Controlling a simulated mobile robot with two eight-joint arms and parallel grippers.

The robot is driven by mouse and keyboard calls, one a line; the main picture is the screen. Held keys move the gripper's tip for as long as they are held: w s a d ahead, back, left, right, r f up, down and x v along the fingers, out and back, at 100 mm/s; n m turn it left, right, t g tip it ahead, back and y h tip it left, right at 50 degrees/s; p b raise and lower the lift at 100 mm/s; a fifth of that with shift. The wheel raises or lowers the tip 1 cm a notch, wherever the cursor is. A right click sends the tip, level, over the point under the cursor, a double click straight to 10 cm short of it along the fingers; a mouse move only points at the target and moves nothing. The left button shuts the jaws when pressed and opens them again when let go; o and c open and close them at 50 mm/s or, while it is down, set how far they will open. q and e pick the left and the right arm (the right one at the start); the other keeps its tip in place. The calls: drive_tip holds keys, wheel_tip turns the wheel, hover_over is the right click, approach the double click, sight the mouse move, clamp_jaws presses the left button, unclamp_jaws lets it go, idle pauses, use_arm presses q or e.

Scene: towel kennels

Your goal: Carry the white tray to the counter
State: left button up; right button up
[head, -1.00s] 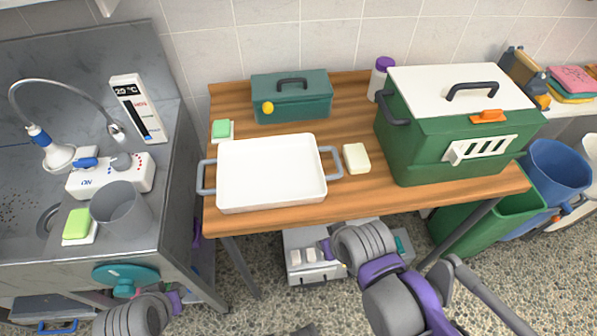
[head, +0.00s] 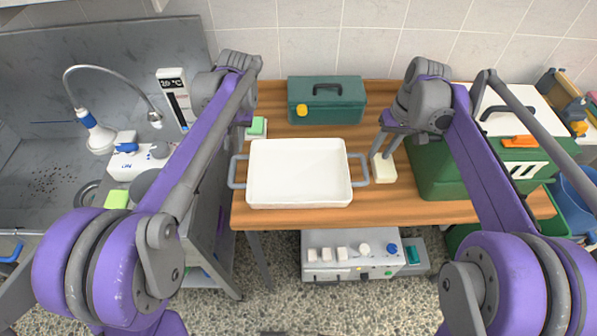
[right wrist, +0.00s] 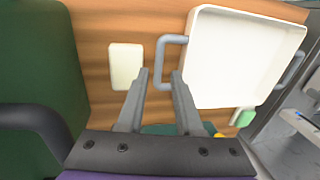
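The white tray (head: 300,172) with grey side handles sits flat and empty on the wooden table (head: 300,218). It also shows in the right wrist view (right wrist: 240,60). My right gripper (head: 382,152) is above the tray's right handle, beside the cream block (head: 384,168). In the right wrist view my right gripper (right wrist: 161,74) is open, with the handle (right wrist: 161,58) showing between and beyond its fingertips; contact is unclear. My left gripper (head: 243,118) is behind the tray's left handle (head: 237,172), near a green sponge (head: 257,126); its fingers are mostly hidden.
A teal toolbox (head: 327,103) stands behind the tray. A green crate (head: 440,170) with a white lid stands to the right. The metal counter with a sink (head: 50,150) is at the left. A grey device (head: 350,250) sits below the table.

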sight(233, 165)
use_arm(q)
drive_tip(key=shift+s, duration=0.1)
use_arm(e)
drive_tip(key=shift+s, duration=0.1)
